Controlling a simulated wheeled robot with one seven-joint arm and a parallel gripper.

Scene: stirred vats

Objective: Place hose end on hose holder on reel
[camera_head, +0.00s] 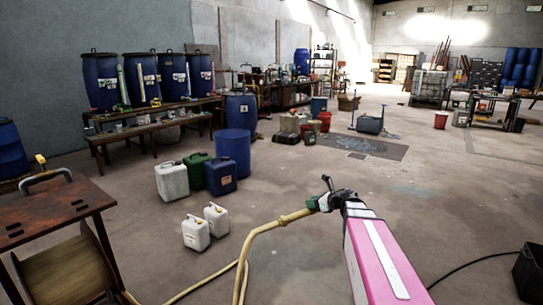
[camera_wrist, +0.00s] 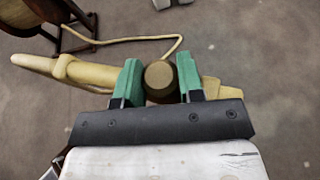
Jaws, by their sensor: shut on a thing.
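My gripper (camera_head: 325,202) is held up over the floor right of centre in the head view. In the wrist view its green fingers (camera_wrist: 159,80) are shut on the hose end, with a round brownish end (camera_wrist: 160,76) between them. The yellow hose (camera_head: 262,230) runs from the gripper down to the lower left. In the wrist view the hose (camera_wrist: 85,73) leads off left. A brown wooden stand with a rounded wooden body (camera_head: 68,272) and a curved grey handle is at the lower left, cut off by the frame. It may be the reel. I cannot make out the hose holder.
White jerrycans (camera_head: 196,233), a green can (camera_head: 194,170) and a blue barrel (camera_head: 233,152) stand left of centre. A bench (camera_head: 150,130) with blue drums lines the left wall. A black box (camera_head: 530,272) is at the right edge. Open floor lies right of centre.

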